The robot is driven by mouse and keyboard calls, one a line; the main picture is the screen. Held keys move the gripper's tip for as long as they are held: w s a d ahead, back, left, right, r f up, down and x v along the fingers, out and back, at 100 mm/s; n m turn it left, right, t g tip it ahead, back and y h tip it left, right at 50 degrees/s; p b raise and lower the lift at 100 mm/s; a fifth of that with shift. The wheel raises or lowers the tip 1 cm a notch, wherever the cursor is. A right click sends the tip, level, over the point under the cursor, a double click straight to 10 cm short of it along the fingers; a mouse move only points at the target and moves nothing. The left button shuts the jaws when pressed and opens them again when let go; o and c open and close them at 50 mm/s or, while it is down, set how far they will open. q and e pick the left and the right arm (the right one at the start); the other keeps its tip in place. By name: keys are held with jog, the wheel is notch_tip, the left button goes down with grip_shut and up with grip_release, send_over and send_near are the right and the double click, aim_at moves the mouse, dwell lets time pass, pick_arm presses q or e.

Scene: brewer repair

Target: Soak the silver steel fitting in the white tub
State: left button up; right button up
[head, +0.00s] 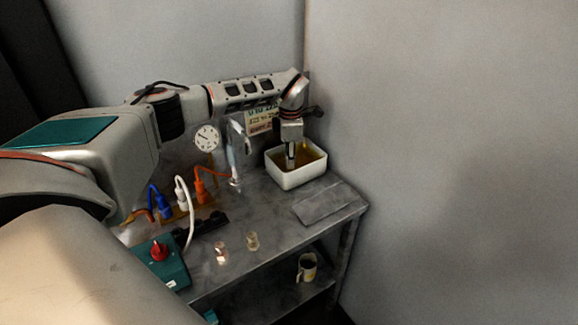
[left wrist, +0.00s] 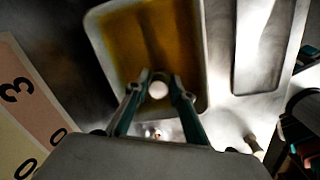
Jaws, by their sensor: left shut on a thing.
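The white tub (head: 297,178) stands at the back right of the metal table and holds a yellow-brown liquid; it also shows in the left wrist view (left wrist: 203,60). My left gripper (head: 291,158) points down over the tub, inside its rim outline. In the left wrist view the left gripper (left wrist: 157,92) is shut on the silver steel fitting (left wrist: 158,89), whose round pale end shows between the fingertips. The fitting is over the liquid near one wall of the tub. I cannot tell whether its lower end touches the liquid. My right gripper is in neither view.
A flat grey plate (head: 325,204) lies right of the tub. Blue (head: 163,207), white and orange plugs stand at the left, near a teal box with a red knob (head: 159,251). Small jars (head: 252,241) sit at the front; a mug (head: 306,268) is on the lower shelf.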

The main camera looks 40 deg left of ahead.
pick_arm(q)
jog(key=shift+r, duration=4.1)
jog(key=shift+r, duration=0.1)
